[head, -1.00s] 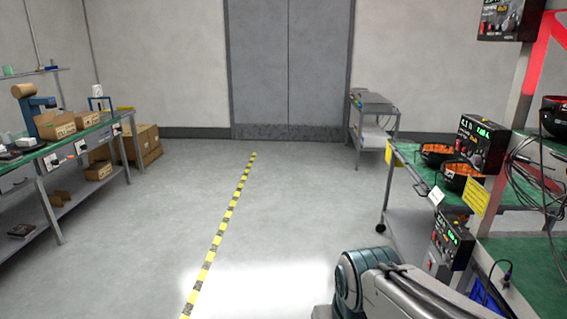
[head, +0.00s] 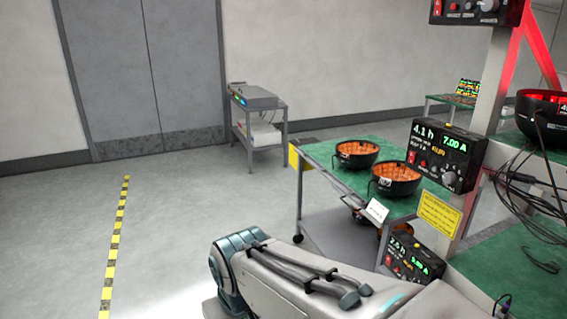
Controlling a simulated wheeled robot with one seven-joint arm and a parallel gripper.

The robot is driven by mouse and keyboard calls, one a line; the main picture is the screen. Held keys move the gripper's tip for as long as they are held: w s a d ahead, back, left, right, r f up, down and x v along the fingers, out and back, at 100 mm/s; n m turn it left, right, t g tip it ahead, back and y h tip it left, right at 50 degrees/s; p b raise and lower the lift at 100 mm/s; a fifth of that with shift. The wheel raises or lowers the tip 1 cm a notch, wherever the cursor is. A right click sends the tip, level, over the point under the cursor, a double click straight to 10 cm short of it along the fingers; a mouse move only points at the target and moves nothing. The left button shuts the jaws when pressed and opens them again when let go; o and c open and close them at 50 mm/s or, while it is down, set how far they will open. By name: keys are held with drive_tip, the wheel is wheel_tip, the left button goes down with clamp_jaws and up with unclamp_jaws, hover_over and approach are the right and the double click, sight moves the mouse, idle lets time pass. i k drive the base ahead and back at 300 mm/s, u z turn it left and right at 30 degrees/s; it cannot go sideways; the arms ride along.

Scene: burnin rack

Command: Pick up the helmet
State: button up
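Two black bowl-shaped helmets with glowing orange insides rest open side up on the green top of a cart: one farther back (head: 357,154) and one nearer (head: 396,179). A third dark helmet with a red glow (head: 545,116) sits higher on the rack at the right edge, partly cut off. Another dark round shape shows below the cart top, mostly hidden. Which helmet the task means cannot be told. My arm crosses the bottom of the head view, left of and below the cart. My gripper is not in view.
The green-topped cart (head: 318,153) stands beside the rack's upright post (head: 492,90). Control boxes with displays (head: 447,155) and hanging cables (head: 515,190) are near the helmets. A grey trolley (head: 257,118) stands by the wall. The floor at left is clear, with a yellow-black line (head: 116,235).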

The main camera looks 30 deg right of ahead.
sight(390, 178)
drive_tip(key=z, duration=0.4)
drive_tip(key=i, duration=1.4)
drive_tip(key=z, duration=1.75)
drive_tip(key=i, duration=1.15)
drive_tip(key=z, duration=0.8)
